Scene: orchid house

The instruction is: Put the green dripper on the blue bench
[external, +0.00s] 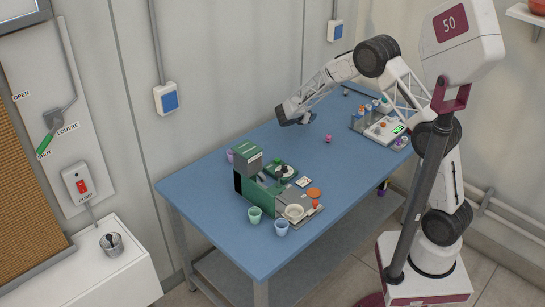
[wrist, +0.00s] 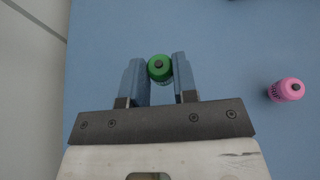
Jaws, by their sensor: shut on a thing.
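The green dripper (wrist: 159,68) sits between the two fingers in the wrist view, with its green cap and dark tip facing the camera. My gripper (wrist: 160,80) is shut on it. In the external view my gripper (external: 298,119) is low over the far side of the blue bench (external: 350,168), near the wall. The dripper is hidden there, and I cannot tell whether it touches the bench. The bench top also fills most of the wrist view (wrist: 230,45).
A pink dripper (external: 328,139) stands on the bench right of my gripper; it also shows in the wrist view (wrist: 287,91). A green machine (external: 250,178), a green cup (external: 254,215) and a blue cup (external: 281,228) stand at the front left.

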